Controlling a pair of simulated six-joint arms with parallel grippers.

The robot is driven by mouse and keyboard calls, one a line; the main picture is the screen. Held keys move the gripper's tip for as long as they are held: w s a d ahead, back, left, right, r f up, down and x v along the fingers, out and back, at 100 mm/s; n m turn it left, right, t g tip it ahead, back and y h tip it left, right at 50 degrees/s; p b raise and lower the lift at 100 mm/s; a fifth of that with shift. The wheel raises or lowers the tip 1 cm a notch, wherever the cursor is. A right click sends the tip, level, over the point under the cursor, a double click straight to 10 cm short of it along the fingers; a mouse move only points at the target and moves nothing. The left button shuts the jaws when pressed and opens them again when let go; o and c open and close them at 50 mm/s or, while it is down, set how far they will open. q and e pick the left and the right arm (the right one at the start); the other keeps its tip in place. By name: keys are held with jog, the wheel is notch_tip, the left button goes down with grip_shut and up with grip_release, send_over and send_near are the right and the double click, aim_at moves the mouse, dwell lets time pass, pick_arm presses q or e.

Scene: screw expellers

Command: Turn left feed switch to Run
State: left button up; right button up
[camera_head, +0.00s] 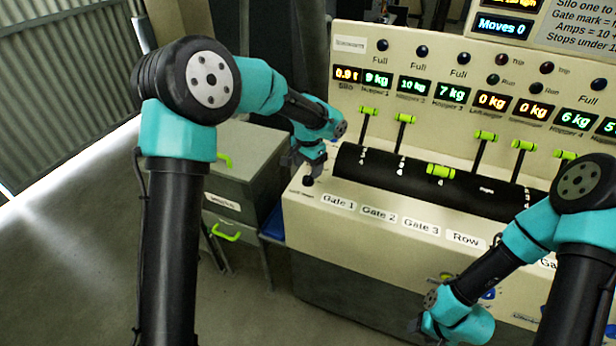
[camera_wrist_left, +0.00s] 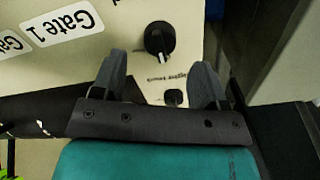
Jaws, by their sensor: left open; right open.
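A black rotary knob with a pale pointer mark (camera_wrist_left: 160,40) sits on the cream panel in the left wrist view, beyond my open fingertips. A smaller dark round part (camera_wrist_left: 173,97) lies between the fingers, with an upside-down label I cannot read. My left gripper (camera_head: 303,160) is open and empty at the console's left end; it also shows in the left wrist view (camera_wrist_left: 160,72). A dark knob (camera_head: 308,181) shows just below it. I cannot tell which control is the left feed switch. My right gripper (camera_head: 416,325) is open, low before the console's front, its fingers barely visible.
The cream console (camera_head: 300,225) carries a black drum (camera_head: 400,176), green-handled levers and lit weight displays. Labels Gate 1 (camera_head: 338,202) to Gate 3 line its front ledge. A grey cabinet (camera_head: 248,165) stands left of it. Floor at left is clear.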

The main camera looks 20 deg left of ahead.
aim_at(308, 176)
pick_arm(q)
jog(key=shift+f, duration=2.3)
jog(key=c, duration=0.9)
jog(key=shift+m, duration=0.5)
jog(key=m, duration=1.1)
